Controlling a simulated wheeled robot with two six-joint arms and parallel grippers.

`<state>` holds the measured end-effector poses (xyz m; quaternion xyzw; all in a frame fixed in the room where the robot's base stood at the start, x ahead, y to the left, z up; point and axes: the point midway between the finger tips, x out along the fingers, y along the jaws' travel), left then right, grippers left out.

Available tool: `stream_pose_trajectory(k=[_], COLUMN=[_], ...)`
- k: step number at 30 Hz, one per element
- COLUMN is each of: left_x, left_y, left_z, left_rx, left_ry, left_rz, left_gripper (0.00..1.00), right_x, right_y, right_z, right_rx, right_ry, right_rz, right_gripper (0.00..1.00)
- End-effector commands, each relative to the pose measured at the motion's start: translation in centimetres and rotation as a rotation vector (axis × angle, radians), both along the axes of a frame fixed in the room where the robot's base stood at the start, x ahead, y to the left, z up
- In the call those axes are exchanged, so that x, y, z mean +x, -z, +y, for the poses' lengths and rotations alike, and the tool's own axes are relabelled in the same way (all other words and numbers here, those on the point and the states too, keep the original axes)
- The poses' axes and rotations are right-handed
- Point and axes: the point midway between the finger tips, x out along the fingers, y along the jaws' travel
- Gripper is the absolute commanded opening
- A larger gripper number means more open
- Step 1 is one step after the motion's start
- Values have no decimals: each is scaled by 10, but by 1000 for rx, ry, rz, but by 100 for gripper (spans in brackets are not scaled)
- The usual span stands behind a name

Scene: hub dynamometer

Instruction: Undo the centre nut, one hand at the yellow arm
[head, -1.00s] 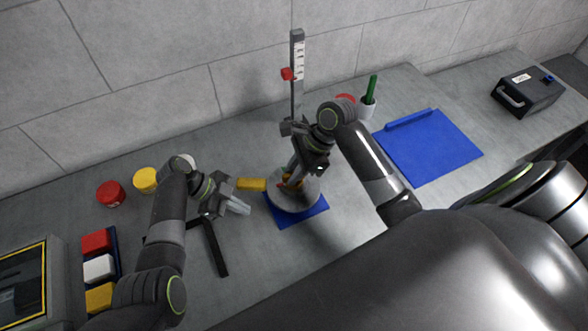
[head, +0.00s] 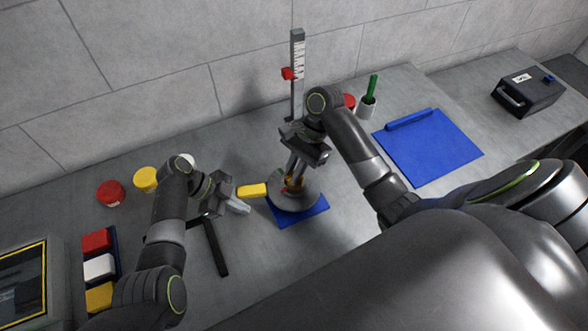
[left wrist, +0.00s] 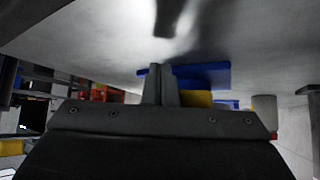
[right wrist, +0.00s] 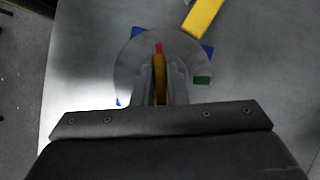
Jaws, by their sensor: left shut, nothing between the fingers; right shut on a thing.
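The grey round hub (head: 308,203) sits on a blue mat (head: 311,212) on the bench. The yellow arm (head: 252,190) sticks out from its left side and also shows at the top of the right wrist view (right wrist: 203,14). My right gripper (head: 294,177) points down over the hub and is shut on the yellow-orange centre nut (right wrist: 159,78); the fingers partly hide it. A red mark (right wrist: 158,48) and a green mark (right wrist: 201,80) show on the disc. My left gripper (head: 242,207) is shut and empty, just below and left of the yellow arm, apart from it.
A grey scale post (head: 297,60) with a red slider stands behind the hub. A black angled bar (head: 216,248) lies near my left gripper. Red, yellow and white tubs stand at back left. A blue tray (head: 430,150) and a green-handled tool in a cup (head: 368,105) are at right.

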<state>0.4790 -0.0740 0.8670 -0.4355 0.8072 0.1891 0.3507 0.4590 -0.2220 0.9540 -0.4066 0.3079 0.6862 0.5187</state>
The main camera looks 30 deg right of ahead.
Motion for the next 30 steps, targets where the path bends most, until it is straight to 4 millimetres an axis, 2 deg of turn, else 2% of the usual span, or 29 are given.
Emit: stream_pose_trajectory(k=[7,22,30], left_x=[2,25,29], left_y=[0,-1,-1], left_z=[-1,-10,-10], left_rx=[0,-1,0], left_ry=[1,3,0], left_rz=[-1,-1,-2], left_gripper=[0,0,0], right_x=[0,1,1], right_y=[-1,-1,-1], right_z=[0,0,0], right_rx=[1,1,0], right_ry=[2,4,4], right_rz=[-2,-2,-3], right_gripper=[0,0,0])
